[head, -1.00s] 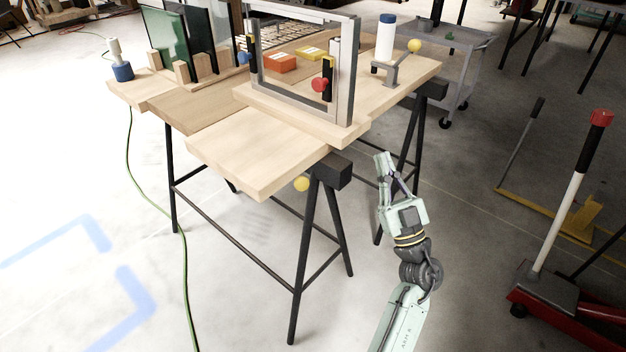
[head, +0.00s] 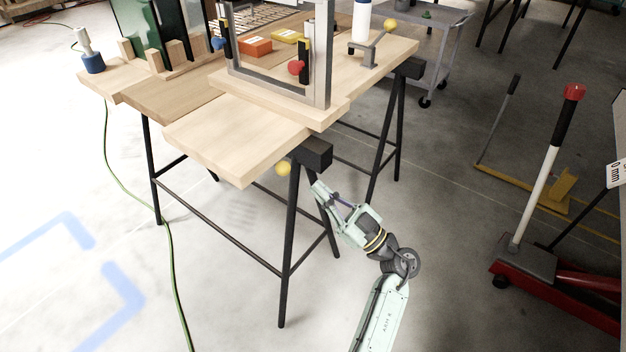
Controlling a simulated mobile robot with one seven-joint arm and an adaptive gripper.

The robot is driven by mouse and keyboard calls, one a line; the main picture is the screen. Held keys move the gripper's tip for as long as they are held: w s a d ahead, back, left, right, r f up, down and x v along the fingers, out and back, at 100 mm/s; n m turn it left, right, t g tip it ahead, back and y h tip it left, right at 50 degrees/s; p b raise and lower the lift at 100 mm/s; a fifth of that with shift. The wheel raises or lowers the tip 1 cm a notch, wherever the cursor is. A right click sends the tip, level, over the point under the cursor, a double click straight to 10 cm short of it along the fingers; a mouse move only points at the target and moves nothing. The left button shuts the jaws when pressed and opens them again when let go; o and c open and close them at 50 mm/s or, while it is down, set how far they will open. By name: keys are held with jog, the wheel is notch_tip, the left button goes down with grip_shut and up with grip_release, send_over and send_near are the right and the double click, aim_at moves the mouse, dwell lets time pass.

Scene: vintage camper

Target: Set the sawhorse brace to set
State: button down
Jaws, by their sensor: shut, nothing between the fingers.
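The near black sawhorse (head: 288,240) stands under the front end of the wooden worktop, its dark end block (head: 314,152) sticking out past the board. A yellow ball knob (head: 283,168) shows just under the board's edge, left of the near leg. I cannot tell which part is the brace or how it is set. My gripper (head: 318,187) is shut and empty. It points up and left, below the end block and just right of the near leg. I cannot tell whether it touches the sawhorse.
The worktop (head: 235,140) carries a grey metal frame (head: 322,60), a red knob (head: 296,67) and a stand with a yellow ball (head: 390,24). A red floor jack (head: 560,285) stands at right. A green cable (head: 172,255) runs along the floor at left.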

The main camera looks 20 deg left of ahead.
aim_at(283, 155)
jog(key=p+x, duration=0.1)
jog(key=x, duration=0.7)
jog(key=shift+a+r+p, duration=0.15)
jog(key=shift+a+p, duration=0.05)
jog(key=shift+p, duration=0.1)
